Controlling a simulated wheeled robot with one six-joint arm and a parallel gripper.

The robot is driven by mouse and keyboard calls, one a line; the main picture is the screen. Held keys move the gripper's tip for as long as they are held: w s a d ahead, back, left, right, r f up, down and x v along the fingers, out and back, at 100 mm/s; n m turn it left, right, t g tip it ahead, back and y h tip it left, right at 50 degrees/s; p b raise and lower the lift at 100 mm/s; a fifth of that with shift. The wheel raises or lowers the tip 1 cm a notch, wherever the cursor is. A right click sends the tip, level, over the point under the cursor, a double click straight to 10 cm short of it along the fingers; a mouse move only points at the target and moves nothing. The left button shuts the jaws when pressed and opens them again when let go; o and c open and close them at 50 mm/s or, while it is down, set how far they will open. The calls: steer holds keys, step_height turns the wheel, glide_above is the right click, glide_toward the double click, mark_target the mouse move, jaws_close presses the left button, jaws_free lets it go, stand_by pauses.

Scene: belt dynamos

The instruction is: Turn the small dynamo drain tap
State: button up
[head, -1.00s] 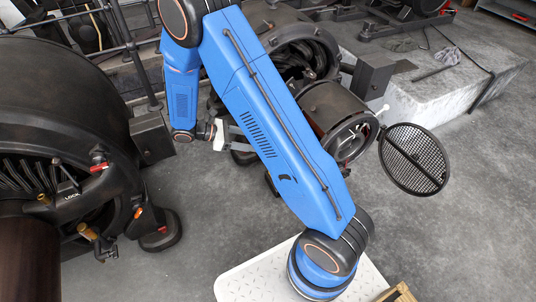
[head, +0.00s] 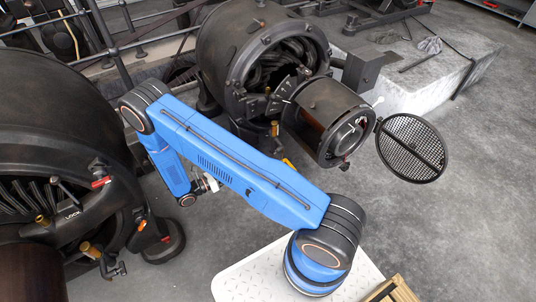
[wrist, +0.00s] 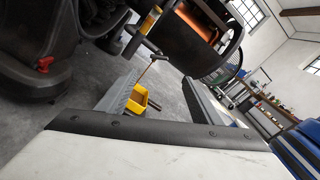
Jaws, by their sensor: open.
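The small dynamo (head: 262,50) is a dark round housing with an open front, with a smaller drum (head: 325,110) before it. In the wrist view a brass-yellow handle (wrist: 147,23) with a dark stem and crosspiece hangs below a dark round body; it looks like the drain tap. In the head view a small yellow part (head: 287,163) shows below the drum; I cannot tell whether it is the same tap. My gripper (head: 211,184) is left of and below the drum, largely hidden by my arm. In the wrist view its fingers (wrist: 160,88) are apart and empty, with the handle beyond them.
A big dark dynamo (head: 70,120) fills the left, with its own brass tap (head: 88,250). A round mesh cover (head: 412,148) sticks out right of the drum. Grey floor is clear at right.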

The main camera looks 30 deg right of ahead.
mark_target(274, 151)
steer(key=d, duration=1.7)
steer(key=shift+w+d+f, duration=0.15)
steer(key=shift+w, duration=0.15)
steer(key=c, duration=1.1)
